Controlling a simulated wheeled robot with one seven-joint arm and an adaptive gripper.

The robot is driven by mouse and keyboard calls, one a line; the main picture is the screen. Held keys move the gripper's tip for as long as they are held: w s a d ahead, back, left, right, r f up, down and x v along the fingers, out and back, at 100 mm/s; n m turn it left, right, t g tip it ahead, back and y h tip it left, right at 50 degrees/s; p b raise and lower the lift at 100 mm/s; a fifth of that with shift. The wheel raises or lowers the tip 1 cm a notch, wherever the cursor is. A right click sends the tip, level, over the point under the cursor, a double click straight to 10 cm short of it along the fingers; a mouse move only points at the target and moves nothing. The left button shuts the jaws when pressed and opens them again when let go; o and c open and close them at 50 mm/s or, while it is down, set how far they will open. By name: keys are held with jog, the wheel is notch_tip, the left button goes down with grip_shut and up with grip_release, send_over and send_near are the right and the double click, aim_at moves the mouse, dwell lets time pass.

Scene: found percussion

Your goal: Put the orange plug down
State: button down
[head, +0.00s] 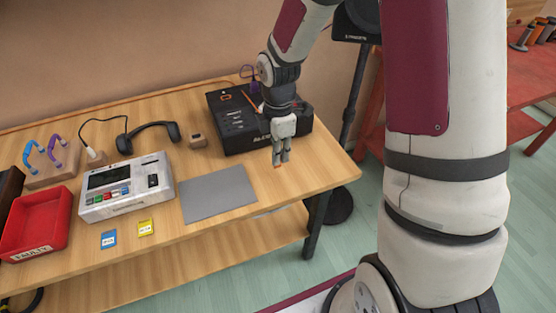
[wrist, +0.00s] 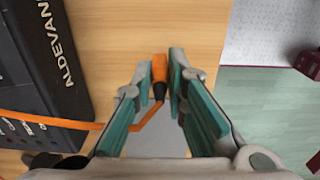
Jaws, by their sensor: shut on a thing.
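My gripper (wrist: 160,85) is shut on the orange plug (wrist: 160,69), which sits between the two teal-padded fingers in the wrist view. An orange cable (wrist: 50,121) runs from the plug's dark collar to the left, across the black device (wrist: 42,75). In the head view my gripper (head: 280,160) hangs over the wooden table (head: 320,172), in front of the black device (head: 228,118) and to the right of the grey mat (head: 218,193). A small orange tip of the plug (head: 277,165) shows below the fingers. I cannot tell whether it touches the table.
A beige console (head: 126,209), red tray (head: 36,224), blue card (head: 108,239) and yellow card (head: 146,228) lie on the left. Bare wood lies around the gripper, near the table's right edge.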

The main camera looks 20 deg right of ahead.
jog(key=shift+w+f, duration=0.1)
jog(key=shift+f, duration=1.65)
jog(key=c, duration=1.6)
grip_release()
jog(key=shift+f, duration=0.15)
